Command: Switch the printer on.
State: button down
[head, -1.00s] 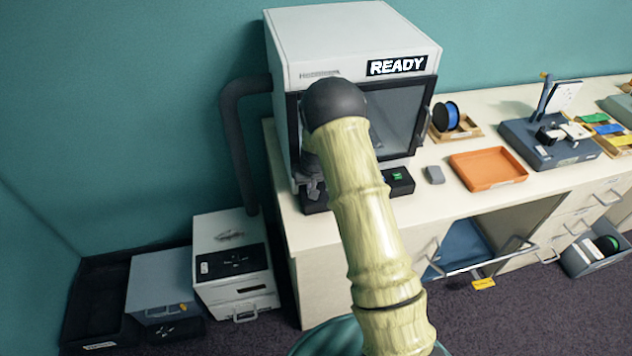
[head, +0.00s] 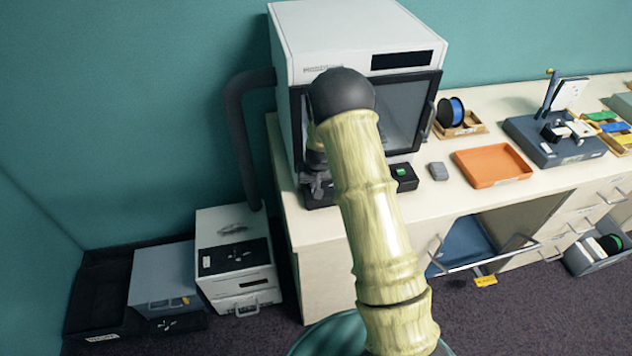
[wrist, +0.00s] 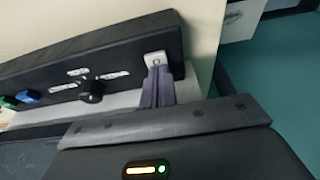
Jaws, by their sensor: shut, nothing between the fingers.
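The printer (head: 345,35) is a white cabinet with a dark-framed glass door on the counter's left end. Its display (head: 402,60) is dark and blank. A black control panel (wrist: 125,50) shows large in the wrist view, with a small white switch (wrist: 155,58) bearing a round mark at its end. My gripper (wrist: 157,72) is shut and empty, its fingertips at the white switch; they seem to touch it. In the head view my gripper (head: 318,186) is low at the printer's front left, partly hidden by my arm, which also covers part of the door.
The panel also carries a black knob (wrist: 90,92) and a green button (head: 401,171). A grey block (head: 438,171), an orange tray (head: 493,166) and a blue spool (head: 451,111) stand to the right. A grey hose (head: 240,130) runs down the left side to boxes on the floor.

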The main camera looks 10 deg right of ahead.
jog(key=shift+r, duration=0.1)
notch_tip(320, 180, up, 4)
jog(key=shift+f+p, duration=0.1)
jog(key=shift+p, duration=1.15)
jog(key=s+b+v, duration=0.1)
jog(key=b+v, duration=0.2)
jog(key=v, duration=0.7)
jog(key=shift+w, duration=0.1)
